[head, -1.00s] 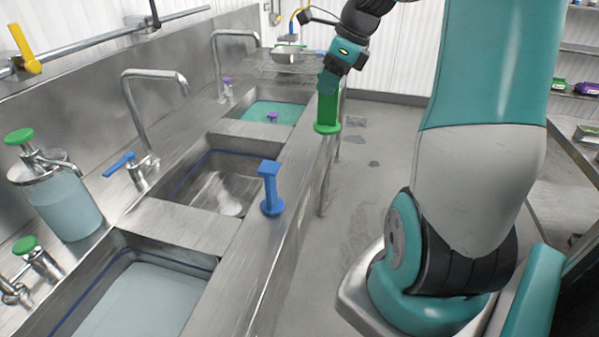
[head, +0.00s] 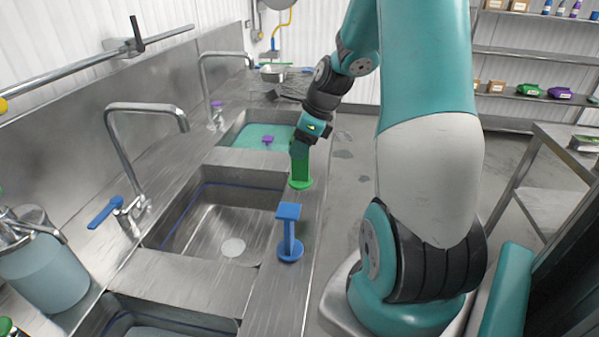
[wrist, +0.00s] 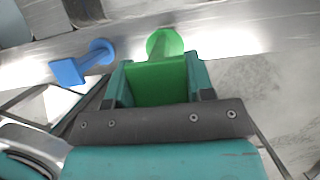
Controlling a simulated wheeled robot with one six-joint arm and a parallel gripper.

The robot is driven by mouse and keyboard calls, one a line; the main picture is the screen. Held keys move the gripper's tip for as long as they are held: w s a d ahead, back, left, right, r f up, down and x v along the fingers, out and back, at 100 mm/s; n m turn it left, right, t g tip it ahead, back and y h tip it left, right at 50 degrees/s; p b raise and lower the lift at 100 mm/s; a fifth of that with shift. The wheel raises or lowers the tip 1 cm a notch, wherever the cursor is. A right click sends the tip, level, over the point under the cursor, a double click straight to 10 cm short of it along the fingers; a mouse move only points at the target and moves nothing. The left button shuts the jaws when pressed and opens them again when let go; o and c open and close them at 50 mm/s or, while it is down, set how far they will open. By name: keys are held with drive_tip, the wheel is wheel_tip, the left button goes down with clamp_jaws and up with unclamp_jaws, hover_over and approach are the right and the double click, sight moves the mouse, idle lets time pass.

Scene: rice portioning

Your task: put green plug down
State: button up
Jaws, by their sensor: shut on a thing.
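The green plug (head: 301,172) is upright in my gripper (head: 300,150), with its round base down over the sink counter's front ledge in the head view. In the wrist view, my gripper (wrist: 158,80) is shut on the green plug's square top (wrist: 158,84), and the round base (wrist: 164,43) shows beyond it against the steel ledge. I cannot tell whether the base touches the ledge. The blue plug (head: 289,235) stands upright on the same ledge, nearer the camera; it also shows in the wrist view (wrist: 82,63).
The middle basin (head: 222,222) is empty, with a pale drain. Taps (head: 140,110) line the back. The ledge drops to open floor (head: 350,170) on the right.

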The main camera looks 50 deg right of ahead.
sight(296, 179)
wheel_tip(296, 179, down, 8)
drive_tip(key=shift+r, duration=0.1)
idle(0.4)
drive_tip(key=o, duration=1.3)
